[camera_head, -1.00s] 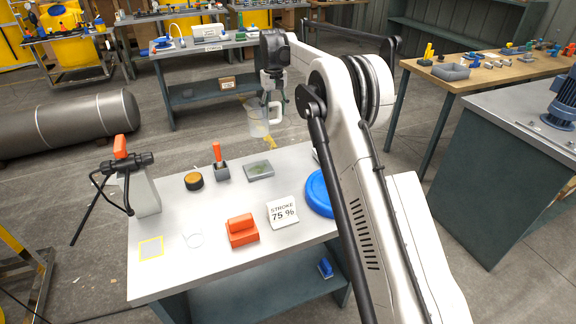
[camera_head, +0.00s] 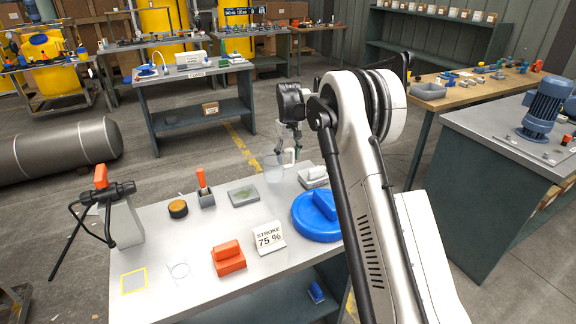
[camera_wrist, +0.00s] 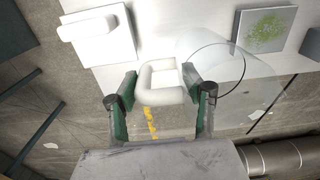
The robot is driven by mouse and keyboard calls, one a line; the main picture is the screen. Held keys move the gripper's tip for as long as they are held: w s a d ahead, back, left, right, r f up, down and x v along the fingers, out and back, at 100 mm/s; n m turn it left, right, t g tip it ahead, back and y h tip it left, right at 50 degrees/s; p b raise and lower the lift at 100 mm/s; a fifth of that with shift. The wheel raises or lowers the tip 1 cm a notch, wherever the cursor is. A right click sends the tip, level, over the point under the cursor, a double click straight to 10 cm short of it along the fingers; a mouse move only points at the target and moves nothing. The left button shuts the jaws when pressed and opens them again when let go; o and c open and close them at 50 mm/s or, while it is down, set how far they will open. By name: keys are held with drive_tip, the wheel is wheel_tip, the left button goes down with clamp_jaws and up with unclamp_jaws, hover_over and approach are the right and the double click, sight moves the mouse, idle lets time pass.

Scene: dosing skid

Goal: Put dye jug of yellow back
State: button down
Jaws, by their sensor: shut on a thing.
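My gripper (camera_head: 290,150) is shut on the white handle of a clear dye jug (camera_head: 272,172). The jug looks empty and see-through; no dye colour shows in it. In the head view it hangs by the far edge of the near bench (camera_head: 215,222). In the wrist view the handle (camera_wrist: 160,98) lies between the two fingers, and the jug's round body (camera_wrist: 232,72) extends to the right, overlapping the bench edge. A yellow square outline (camera_head: 134,280) is marked on the bench's front left, with nothing on it.

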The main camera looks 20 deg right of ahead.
sight(288, 165)
drive_tip(key=shift+f, duration=1.95)
drive_tip(key=shift+f, duration=0.15)
drive_tip(key=c, duration=0.9)
unclamp_jaws()
